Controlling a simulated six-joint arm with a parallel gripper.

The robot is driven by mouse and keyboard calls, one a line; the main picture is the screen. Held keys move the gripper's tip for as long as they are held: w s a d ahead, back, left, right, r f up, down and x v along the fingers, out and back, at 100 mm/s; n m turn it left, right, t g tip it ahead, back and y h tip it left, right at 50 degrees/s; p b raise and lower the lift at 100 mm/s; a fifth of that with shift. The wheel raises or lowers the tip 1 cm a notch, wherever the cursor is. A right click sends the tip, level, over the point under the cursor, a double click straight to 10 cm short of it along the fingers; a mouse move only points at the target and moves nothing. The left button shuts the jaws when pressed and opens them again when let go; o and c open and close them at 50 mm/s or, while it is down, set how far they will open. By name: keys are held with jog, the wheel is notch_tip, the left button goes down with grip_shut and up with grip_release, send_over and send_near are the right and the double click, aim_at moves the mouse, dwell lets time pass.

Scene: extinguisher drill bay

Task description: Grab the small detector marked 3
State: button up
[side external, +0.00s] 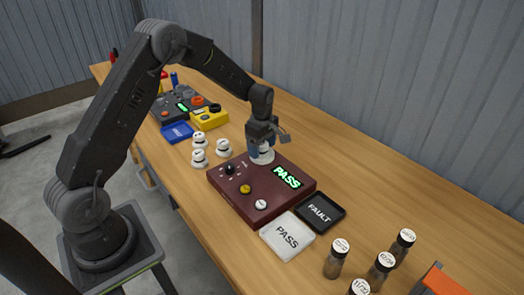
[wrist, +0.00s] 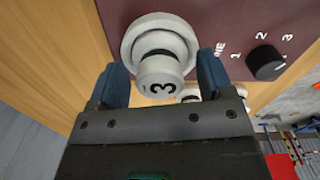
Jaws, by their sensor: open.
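The white detector marked 3 (wrist: 160,72) sits on the maroon test box, its number facing the wrist camera. In the side view the detector (side external: 262,157) is partly hidden by my gripper. My gripper (wrist: 160,80) is open, with one blue finger on each side of the detector's narrower top. In the side view my gripper (side external: 262,142) is directly over the far left part of the box. I cannot tell whether the fingers touch the detector.
The maroon box (side external: 225,187) has knobs and a lit PASS display (side external: 287,177). Several white detectors (side external: 199,158) stand left of it. The PASS tray (side external: 287,238) and FAULT tray (side external: 320,212) lie at its front right. Small brown bottles (side external: 335,262) stand farther right.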

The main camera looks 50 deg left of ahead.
jog(key=shift+c, duration=0.5)
jog(key=c, duration=0.9)
jog(key=shift+c, duration=0.2)
jog(key=shift+r, duration=0.15)
